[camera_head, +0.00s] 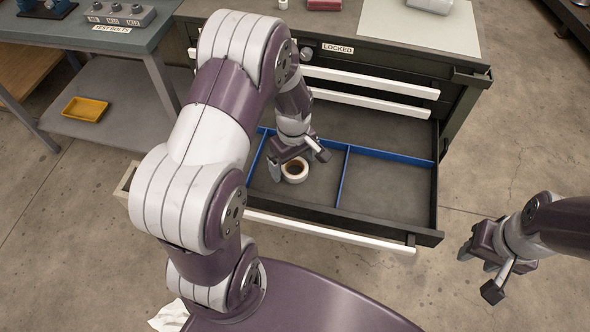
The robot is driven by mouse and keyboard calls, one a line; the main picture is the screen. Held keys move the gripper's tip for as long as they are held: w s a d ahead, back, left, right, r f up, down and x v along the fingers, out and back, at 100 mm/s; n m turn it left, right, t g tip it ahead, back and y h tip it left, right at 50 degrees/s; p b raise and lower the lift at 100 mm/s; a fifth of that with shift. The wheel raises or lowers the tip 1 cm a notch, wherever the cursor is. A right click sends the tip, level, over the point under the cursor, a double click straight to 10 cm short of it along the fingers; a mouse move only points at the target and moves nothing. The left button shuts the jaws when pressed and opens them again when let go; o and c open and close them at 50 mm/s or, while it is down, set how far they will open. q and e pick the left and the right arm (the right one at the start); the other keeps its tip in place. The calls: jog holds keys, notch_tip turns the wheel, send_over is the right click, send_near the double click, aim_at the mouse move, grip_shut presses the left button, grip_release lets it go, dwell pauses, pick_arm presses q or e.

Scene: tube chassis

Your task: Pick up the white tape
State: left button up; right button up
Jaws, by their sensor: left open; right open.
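The white tape (295,171) is a roll with a brown inner ring, lying flat in the left part of an open drawer (390,190). My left gripper (297,160) reaches down into the drawer, with its open fingers at the far side of the roll. One finger is over the left edge and the other is up to the right. I cannot tell whether they touch the roll. My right gripper (478,273) is open and empty, off to the right of the drawer over the floor.
Blue dividers (343,178) split the drawer; the right compartment is empty. The cabinet above has a "LOCKED" label (338,48) and white drawer handles (370,82). A workbench with a yellow tray (85,109) on its lower shelf stands left. Bare floor lies right.

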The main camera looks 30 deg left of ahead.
pick_arm(q)
jog(key=shift+w+f, duration=0.1)
jog(key=shift+f, duration=0.25)
jog(key=shift+r, duration=0.1)
jog(key=c, duration=1.1)
